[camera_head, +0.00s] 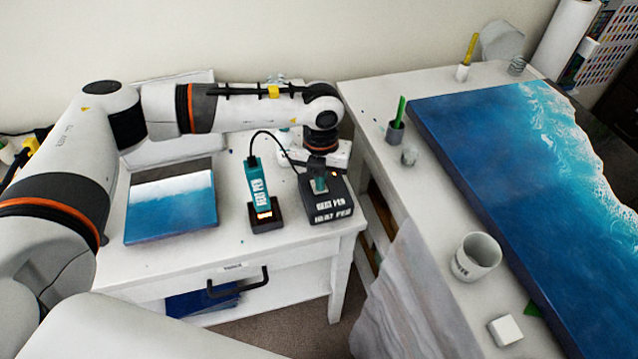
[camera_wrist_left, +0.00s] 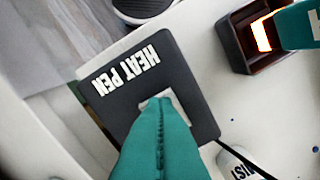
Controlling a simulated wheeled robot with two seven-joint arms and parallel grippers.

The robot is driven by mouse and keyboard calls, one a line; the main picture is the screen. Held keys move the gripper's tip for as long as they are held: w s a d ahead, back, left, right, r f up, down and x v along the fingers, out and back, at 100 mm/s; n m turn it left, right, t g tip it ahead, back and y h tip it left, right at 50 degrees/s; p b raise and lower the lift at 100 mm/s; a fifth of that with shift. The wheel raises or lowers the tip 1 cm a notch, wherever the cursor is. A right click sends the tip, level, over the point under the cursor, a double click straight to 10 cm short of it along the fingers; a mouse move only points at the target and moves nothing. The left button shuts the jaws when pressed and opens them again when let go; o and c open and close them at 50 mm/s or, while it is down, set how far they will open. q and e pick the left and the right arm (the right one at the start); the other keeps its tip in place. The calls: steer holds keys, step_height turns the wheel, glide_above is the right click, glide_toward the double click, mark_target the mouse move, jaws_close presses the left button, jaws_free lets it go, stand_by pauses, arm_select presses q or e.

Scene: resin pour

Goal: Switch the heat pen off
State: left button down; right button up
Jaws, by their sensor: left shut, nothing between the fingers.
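The heat pen (camera_head: 256,182) has a teal body and stands tip down in a dark holder (camera_head: 266,228). Its tip glows orange, also in the left wrist view (camera_wrist_left: 261,36). A cord runs from the pen to the black heat pen box (camera_head: 328,208), lettered HEAT PEN. The box fills the middle of the left wrist view (camera_wrist_left: 190,105). My left gripper (camera_head: 320,186) is shut and empty, its teal fingers pointing down at the box top. The fingertips overlap a pale switch plate (camera_wrist_left: 170,98) and hide most of it; I cannot tell whether they touch. My right gripper is not in view.
A small blue-and-white painted panel (camera_head: 170,215) lies left of the pen on the white table. A drawer handle (camera_head: 238,283) juts from the table front. On the right, another table carries a large blue resin panel (camera_head: 500,150), a white mug (camera_head: 476,257) and small pots.

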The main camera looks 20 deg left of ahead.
arm_select(q)
steer(key=shift+f, duration=0.2)
steer(key=shift+r, duration=0.15)
steer(key=shift+r+p, duration=0.4)
steer(key=shift+r, duration=0.45)
steer(key=shift+r+p, duration=1.1)
steer(key=shift+r, duration=1.45)
